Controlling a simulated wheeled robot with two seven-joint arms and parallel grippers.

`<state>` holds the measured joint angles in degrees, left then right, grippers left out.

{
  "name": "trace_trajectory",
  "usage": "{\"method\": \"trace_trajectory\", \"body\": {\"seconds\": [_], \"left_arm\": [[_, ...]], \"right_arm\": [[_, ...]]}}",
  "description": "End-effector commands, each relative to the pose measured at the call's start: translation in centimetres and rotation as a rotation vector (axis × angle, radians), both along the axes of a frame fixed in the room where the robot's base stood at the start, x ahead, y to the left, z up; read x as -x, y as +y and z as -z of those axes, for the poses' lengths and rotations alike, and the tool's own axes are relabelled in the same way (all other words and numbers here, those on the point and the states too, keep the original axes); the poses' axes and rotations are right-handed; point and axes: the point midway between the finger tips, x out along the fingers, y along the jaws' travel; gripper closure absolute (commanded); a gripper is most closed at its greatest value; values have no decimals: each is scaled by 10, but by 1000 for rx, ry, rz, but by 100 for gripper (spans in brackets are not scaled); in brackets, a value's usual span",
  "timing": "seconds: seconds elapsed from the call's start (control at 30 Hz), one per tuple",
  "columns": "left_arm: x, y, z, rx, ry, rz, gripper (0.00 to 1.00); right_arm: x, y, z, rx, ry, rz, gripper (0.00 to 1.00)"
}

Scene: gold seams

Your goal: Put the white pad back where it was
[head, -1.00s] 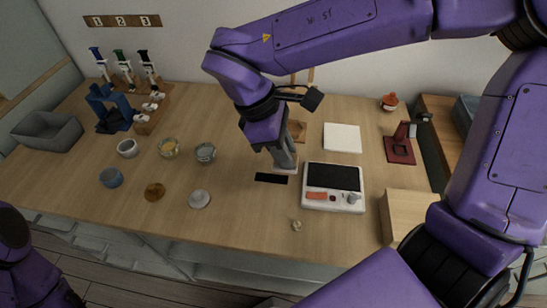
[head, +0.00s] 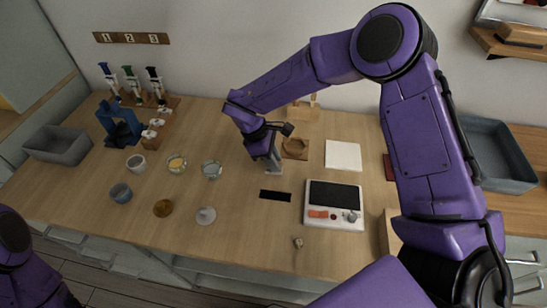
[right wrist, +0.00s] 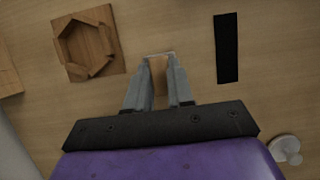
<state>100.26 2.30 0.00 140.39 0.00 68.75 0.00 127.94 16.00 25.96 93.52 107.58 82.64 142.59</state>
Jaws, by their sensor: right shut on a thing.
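My right gripper (head: 273,169) is left of and behind the kitchen scale, near the black strip. In the right wrist view its fingers (right wrist: 159,80) are shut on a small pale thing, which I take for the white pad (right wrist: 160,54). Only a thin pale edge of it shows at the fingertips; the rest is hidden. I cannot tell whether it touches the table. A larger white square (head: 343,155) lies flat behind the scale, apart from the gripper. Part of my left arm shows at the lower left; its gripper is out of view.
The scale (head: 333,205) stands right of the black strip (head: 275,195). A wooden hexagonal holder (head: 295,148) lies just behind the gripper; it also shows in the right wrist view (right wrist: 85,42). Several cups and lids stand to the left. The front middle of the table is mostly clear.

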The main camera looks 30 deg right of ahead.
Motion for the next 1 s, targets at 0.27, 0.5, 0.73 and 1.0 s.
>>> {"method": "trace_trajectory", "body": {"seconds": [0.27,0.5,0.73,1.0], "left_arm": [[0,0,6,0,0,0,57],[0,0,4,0,0,0,57],[0,0,-2,0,0,0,57],[0,0,17,0,0,0,57]], "right_arm": [[0,0,4,-1,0,0,100],[0,0,2,-1,1,0,52],[0,0,-3,0,0,0,52],[-15,18,-53,0,-7,0,52]]}}
